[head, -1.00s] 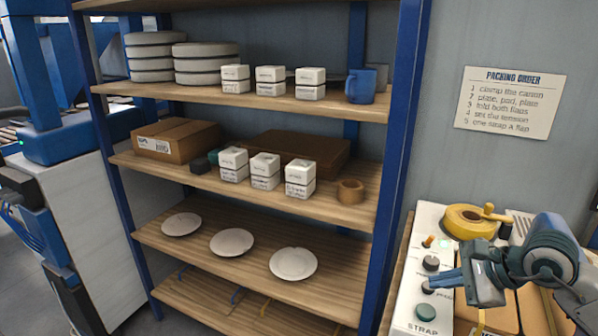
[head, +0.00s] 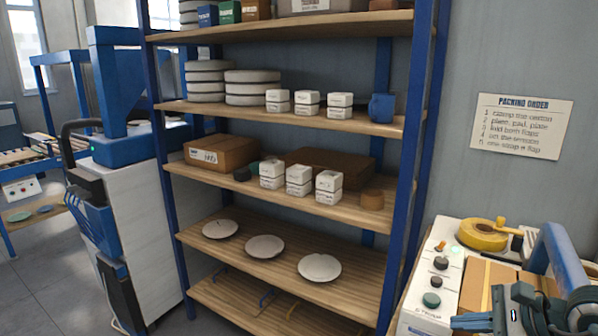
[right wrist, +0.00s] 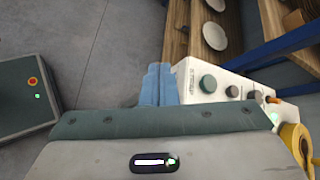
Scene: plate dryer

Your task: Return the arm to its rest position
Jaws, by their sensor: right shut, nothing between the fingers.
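My right gripper (head: 470,322) is at the lower right of the head view, low in front of the white strap machine's control panel (head: 425,283). Its fingers are shut and empty. In the right wrist view its blue fingers (right wrist: 158,84) lie together, with the panel's knobs just to their right. Part of my right arm is cut off by the head view's corner. My left gripper is not in view.
A shelf rack (head: 300,209) with blue posts stands ahead. It holds plates (head: 320,267), white boxes (head: 299,180), cartons and a blue mug (head: 382,108). A yellow tape roll (head: 484,235) and a carton (head: 487,284) are by the panel. Open floor (head: 45,262) shows at left.

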